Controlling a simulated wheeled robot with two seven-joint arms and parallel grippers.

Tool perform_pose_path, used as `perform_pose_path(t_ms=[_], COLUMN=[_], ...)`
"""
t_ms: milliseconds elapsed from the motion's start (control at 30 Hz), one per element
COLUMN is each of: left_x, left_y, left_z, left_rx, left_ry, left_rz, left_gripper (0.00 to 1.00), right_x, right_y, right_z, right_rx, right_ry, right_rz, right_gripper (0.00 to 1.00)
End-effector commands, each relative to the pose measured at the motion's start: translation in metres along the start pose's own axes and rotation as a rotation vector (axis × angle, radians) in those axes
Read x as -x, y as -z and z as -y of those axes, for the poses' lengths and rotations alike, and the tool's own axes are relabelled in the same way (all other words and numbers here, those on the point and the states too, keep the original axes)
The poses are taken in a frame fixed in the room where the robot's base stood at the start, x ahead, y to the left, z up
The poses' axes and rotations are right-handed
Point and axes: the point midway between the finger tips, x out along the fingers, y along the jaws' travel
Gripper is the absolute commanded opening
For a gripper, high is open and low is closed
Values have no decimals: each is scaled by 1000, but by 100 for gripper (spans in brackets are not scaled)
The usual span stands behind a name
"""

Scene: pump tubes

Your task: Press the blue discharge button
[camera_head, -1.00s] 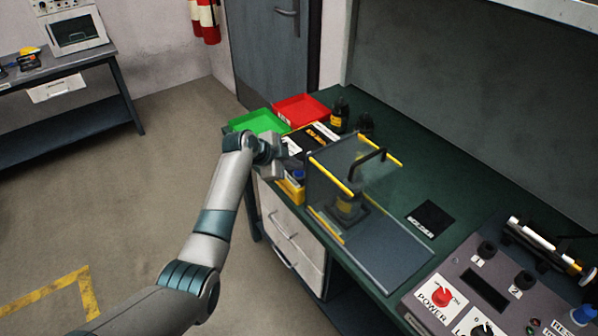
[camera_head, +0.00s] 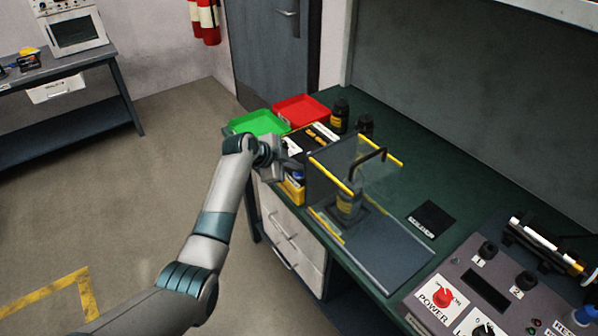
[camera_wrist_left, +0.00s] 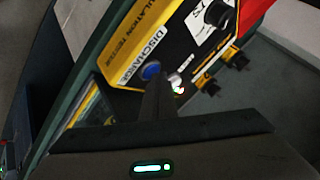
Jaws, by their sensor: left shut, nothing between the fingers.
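In the head view the tester unit (camera_head: 291,190) stands at the bench's left end, partly hidden by my left wrist. My left gripper (camera_head: 288,160) is over the unit. In the wrist view its shut, empty fingers (camera_wrist_left: 156,88) end right at the button's edge; I cannot tell whether they touch it. My right gripper is not in view.
Green (camera_head: 262,122) and red (camera_head: 301,109) trays lie behind. A control panel (camera_head: 462,270) is at the right.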

Motion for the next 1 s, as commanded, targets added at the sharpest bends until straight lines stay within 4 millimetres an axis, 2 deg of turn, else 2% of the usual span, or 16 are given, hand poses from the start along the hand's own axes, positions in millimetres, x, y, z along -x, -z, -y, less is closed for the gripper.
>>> perform_pose_path(t_ms=[600, 1000], left_x=[13, 14], left_y=[9, 10], left_z=[9, 10], left_rx=[-1, 0], left_ry=[-2, -1], left_rz=[1, 0], left_gripper=[0, 0], right_x=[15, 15], right_y=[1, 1], right_z=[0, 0], right_rx=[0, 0], right_ry=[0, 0], right_rz=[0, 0], right_gripper=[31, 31])
